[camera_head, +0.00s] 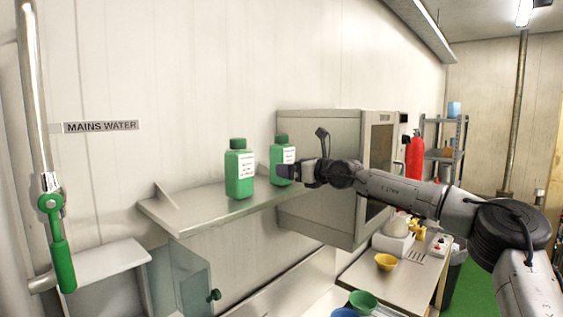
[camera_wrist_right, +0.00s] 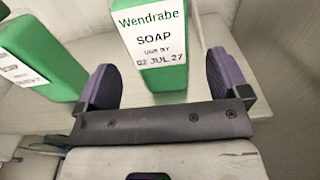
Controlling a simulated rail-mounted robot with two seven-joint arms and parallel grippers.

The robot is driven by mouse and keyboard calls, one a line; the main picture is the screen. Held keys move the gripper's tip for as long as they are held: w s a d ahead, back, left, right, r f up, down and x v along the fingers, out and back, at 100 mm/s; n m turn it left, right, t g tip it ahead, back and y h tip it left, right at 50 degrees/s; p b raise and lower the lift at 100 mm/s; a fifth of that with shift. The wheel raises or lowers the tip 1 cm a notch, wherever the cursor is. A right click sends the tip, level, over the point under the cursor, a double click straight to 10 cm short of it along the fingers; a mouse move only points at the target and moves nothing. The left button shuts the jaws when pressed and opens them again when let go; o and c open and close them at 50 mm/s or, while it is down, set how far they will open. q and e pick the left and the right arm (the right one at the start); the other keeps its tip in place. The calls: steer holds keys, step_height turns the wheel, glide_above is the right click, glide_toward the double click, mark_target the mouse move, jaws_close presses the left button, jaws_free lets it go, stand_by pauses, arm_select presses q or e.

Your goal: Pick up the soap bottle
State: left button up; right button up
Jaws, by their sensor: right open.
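The soap bottle is a green bottle with a white label reading "Wendrabe SOAP" (camera_wrist_right: 162,72) in the right wrist view. It stands upright between the two purple fingers of my open right gripper (camera_wrist_right: 165,80); I cannot tell whether either finger touches it. In the head view it appears to be the right-hand green bottle (camera_head: 281,147) on the wall shelf. My right gripper (camera_head: 293,172) comes in from the right and covers part of its lower half. My left gripper is not in view.
A similar green bottle (camera_head: 239,170) stands close to the left on the same metal shelf (camera_head: 185,215); it also shows in the right wrist view (camera_wrist_right: 38,55). A large metal cabinet (camera_head: 318,130) is right of the shelf. The shelf's left end is clear.

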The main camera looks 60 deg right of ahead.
steer(key=shift+w+d+r+p, duration=0.1)
steer(key=shift+w+d+p, duration=0.05)
steer(key=shift+w+p, duration=0.6)
steer(key=shift+w+d+r+p, duration=0.1)
steer(key=shift+w+p, duration=0.55)
steer(key=shift+p, duration=0.2)
steer(key=shift+w+d+f+p, duration=0.1)
steer(key=shift+w+p, duration=0.25)
steer(key=shift+w, duration=0.2)
steer(key=shift+w+d+f+p, duration=0.1)
steer(key=shift+w+p, duration=0.2)
steer(key=shift+w, duration=0.2)
steer(key=shift+c, duration=0.4)
steer(key=c, duration=1.2)
